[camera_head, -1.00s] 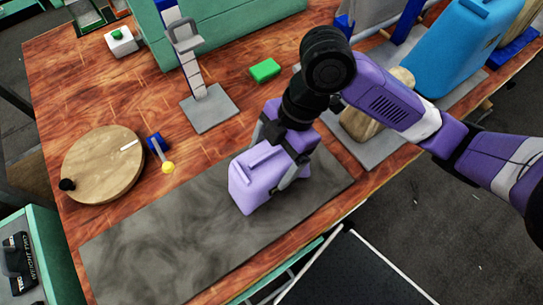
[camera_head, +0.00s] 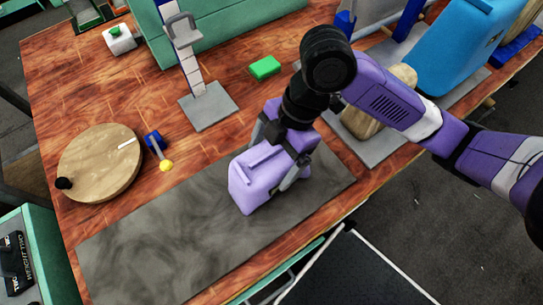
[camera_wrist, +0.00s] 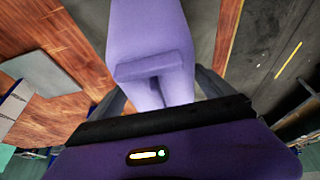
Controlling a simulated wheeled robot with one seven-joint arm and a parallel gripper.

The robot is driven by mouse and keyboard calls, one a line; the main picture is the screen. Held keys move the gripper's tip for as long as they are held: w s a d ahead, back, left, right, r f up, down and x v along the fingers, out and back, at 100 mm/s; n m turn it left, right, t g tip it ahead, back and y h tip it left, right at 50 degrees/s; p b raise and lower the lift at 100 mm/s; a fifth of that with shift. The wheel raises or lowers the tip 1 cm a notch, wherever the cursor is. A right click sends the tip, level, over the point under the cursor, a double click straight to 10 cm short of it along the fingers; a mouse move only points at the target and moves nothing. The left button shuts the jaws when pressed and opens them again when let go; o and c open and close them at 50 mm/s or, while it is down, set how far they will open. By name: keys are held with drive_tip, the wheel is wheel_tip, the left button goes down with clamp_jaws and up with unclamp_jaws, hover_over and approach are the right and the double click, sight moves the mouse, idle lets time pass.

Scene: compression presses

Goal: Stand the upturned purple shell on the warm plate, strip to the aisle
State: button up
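The purple shell (camera_head: 258,180) is over the dark grey slab (camera_head: 150,245) at the table's front; I cannot tell if it touches the slab. A raised purple bar runs along its upper face, and this bar (camera_wrist: 155,65) also shows in the wrist view. My gripper (camera_head: 275,160) has one finger on each side of the shell and is shut on it. In the wrist view the shell (camera_wrist: 150,30) stretches away between the fingers. Its underside and far side are hidden. I cannot tell for certain which surface is the warm plate.
A round wooden disc (camera_head: 95,170) with a white mark and black knob lies left. Nearby are a blue-and-yellow lever (camera_head: 158,150), an upright post on a grey base (camera_head: 210,105), and a green block (camera_head: 265,67). A blue container (camera_head: 455,50) stands right. The slab's left part is clear.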

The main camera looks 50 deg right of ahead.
sight(277, 148)
drive_tip(key=v, duration=0.8)
drive_tip(key=shift+w+a, duration=0.1)
idle(0.7)
